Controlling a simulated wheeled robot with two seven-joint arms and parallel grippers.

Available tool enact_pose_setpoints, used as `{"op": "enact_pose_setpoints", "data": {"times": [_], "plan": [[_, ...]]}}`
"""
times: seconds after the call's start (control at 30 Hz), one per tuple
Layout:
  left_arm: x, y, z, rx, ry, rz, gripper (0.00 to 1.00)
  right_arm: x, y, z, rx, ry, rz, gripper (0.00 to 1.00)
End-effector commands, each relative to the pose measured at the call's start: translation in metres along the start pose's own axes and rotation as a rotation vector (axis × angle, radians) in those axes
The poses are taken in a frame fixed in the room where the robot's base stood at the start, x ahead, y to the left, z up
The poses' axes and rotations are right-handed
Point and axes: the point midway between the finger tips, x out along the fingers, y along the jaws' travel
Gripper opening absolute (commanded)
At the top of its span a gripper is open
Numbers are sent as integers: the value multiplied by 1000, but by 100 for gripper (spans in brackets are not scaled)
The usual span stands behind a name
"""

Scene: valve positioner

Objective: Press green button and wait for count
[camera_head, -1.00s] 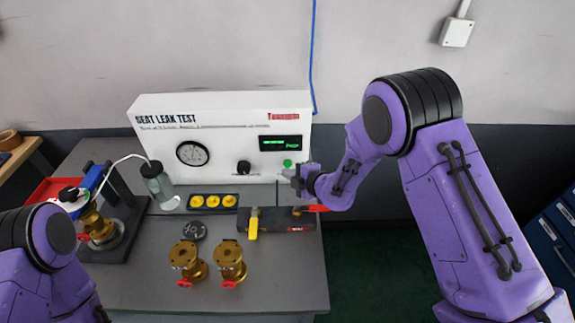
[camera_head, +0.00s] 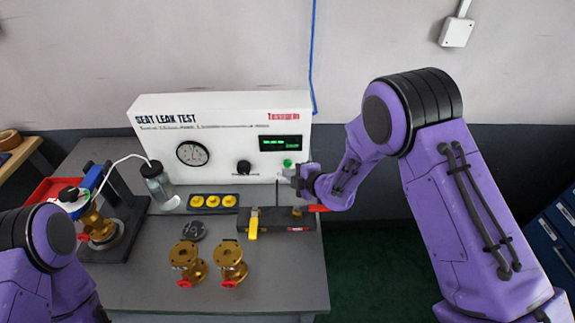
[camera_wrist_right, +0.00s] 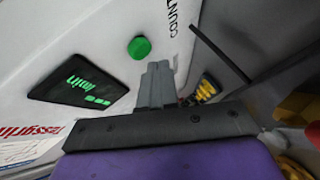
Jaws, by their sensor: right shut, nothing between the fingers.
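The green button (camera_head: 287,163) is on the front of the white seat leak test box (camera_head: 215,140), at its right end below a black display (camera_head: 280,142) with green lit text. In the right wrist view the green button (camera_wrist_right: 139,47) shows uncovered, just beyond the fingertips. My right gripper (camera_head: 291,176) is shut and empty, close in front of the panel near the button; it also shows in the right wrist view (camera_wrist_right: 157,72). A small gap seems to lie between fingertips and button.
A gauge (camera_head: 194,153) and black knob (camera_head: 244,167) are on the panel. A yellow-handled fixture (camera_head: 287,220) sits below my right gripper. Two brass valves (camera_head: 230,262) stand at the front, and a bottle (camera_head: 157,182) with a tube stands left. The table's front right is clear.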

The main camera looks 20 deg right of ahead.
Motion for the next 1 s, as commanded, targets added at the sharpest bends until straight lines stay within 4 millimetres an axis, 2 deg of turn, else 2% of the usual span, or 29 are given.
{"op": "enact_pose_setpoints", "data": {"times": [1.0], "plan": [[4, 0, 2, 0, 0, 0, 43, 7, 5, 6, 0, 0, 0, 0]]}}
